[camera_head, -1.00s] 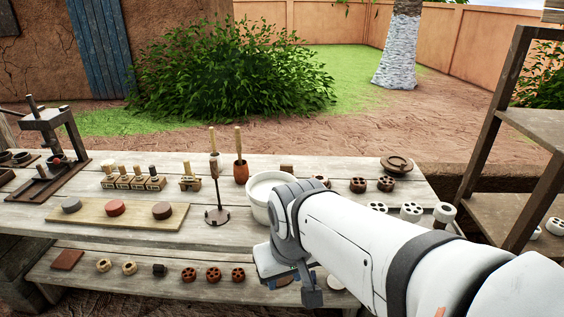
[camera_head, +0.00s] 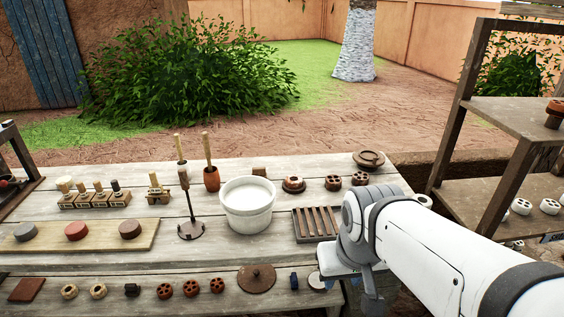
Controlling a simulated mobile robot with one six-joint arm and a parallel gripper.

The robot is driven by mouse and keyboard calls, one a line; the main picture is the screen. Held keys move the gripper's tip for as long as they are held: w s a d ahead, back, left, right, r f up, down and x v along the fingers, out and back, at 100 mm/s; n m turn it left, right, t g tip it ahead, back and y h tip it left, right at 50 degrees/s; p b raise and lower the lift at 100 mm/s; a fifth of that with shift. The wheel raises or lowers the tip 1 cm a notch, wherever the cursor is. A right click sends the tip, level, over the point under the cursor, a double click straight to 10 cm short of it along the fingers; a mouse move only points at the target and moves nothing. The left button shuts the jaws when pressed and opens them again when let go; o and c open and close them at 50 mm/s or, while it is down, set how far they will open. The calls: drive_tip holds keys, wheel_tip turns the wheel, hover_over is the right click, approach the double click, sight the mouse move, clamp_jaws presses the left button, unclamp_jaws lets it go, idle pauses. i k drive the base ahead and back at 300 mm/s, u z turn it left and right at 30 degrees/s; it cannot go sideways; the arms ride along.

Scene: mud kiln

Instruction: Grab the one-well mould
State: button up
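A small wooden block with an upright handle (camera_head: 156,188) stands alone on the upper bench, right of a row of several similar handled blocks (camera_head: 95,196). It may be the one-well mould, but its wells are too small to make out. My gripper (camera_head: 369,288) is at the right, over the bench's front edge, well away from these blocks. Its fingers are small and partly hidden by my arm, so I cannot tell whether they are open.
A white bucket (camera_head: 246,205), a slatted rack (camera_head: 316,224) and a dark stand (camera_head: 191,230) are on the upper bench. A board (camera_head: 100,238) holds three discs. Brown pierced discs and a brown lid (camera_head: 257,279) lie on the lower bench. A wooden shelf (camera_head: 510,115) stands at right.

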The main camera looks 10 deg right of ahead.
sight(294, 181)
drive_tip(key=u, duration=0.05)
drive_tip(key=i, duration=1.1)
drive_tip(key=u, duration=0.45)
